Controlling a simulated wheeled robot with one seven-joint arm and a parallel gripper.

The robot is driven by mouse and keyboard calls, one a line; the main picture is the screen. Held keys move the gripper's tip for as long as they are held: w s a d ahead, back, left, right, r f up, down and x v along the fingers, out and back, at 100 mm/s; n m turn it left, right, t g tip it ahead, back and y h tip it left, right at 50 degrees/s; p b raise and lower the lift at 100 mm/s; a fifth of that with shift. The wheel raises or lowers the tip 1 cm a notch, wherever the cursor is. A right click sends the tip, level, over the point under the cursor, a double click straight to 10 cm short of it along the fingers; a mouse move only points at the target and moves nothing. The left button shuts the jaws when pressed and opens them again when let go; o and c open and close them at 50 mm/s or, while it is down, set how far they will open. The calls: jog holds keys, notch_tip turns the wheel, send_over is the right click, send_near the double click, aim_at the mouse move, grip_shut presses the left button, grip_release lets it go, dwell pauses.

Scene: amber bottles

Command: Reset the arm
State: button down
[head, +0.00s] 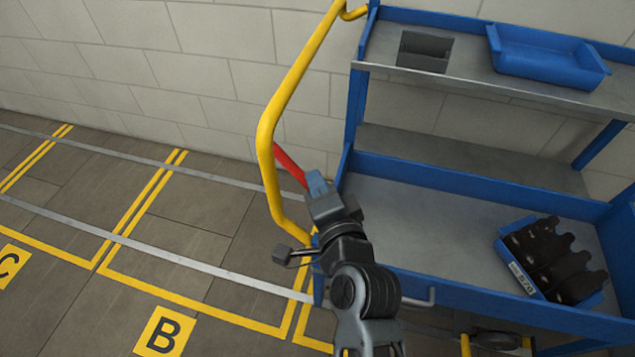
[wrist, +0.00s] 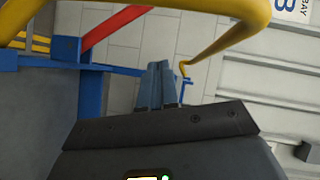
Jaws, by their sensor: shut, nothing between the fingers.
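My gripper (head: 316,182) is at the left end of the blue cart, close to the yellow handle rail (head: 268,130). In the wrist view its two blue-grey fingers (wrist: 158,84) are together with nothing between them. My arm rises from the bottom of the head view and its wrist overlaps the cart's left edge. I cannot tell whether the fingers touch the rail or the cart. Dark amber bottles (head: 557,268) lie in a blue labelled bin (head: 519,279) on the cart's lower deck, to the right of my arm.
The cart's lower deck (head: 430,215) is bare between my arm and the bin. A blue tray (head: 548,62) and a grey box (head: 424,50) sit on the top shelf. A red bar (head: 289,163) shows behind the rail. Open floor with yellow bay lines (head: 135,220) lies left.

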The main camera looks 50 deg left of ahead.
jog(key=shift+s+d, duration=0.1)
jog(key=shift+d, duration=0.05)
dwell(0.5)
jog(key=s+d+f+t+h, duration=0.2)
jog(key=s+d, duration=0.1)
jog(key=d, duration=0.8)
jog(key=s+d+f+t+h, duration=0.2)
jog(key=d+h, duration=0.1)
jog(key=d, duration=0.7)
jog(key=s+d+f+t+h, duration=0.2)
jog(key=s+d+f, duration=0.1)
jog(key=d, duration=0.8)
jog(key=s+d+r+n+t+h, duration=0.1)
jog(key=s+d+r+h, duration=0.2)
jog(key=s+d+r, duration=0.3)
jog(key=s+d+r+n+h, duration=0.1)
jog(key=s+d+r+h, duration=0.3)
jog(key=s+d+r, duration=0.3)
jog(key=s+d, duration=0.3)
jog(key=s, duration=0.1)
jog(key=shift+s+d+t, duration=0.2)
jog(key=shift+d+t, duration=0.15)
jog(key=shift+t, duration=0.05)
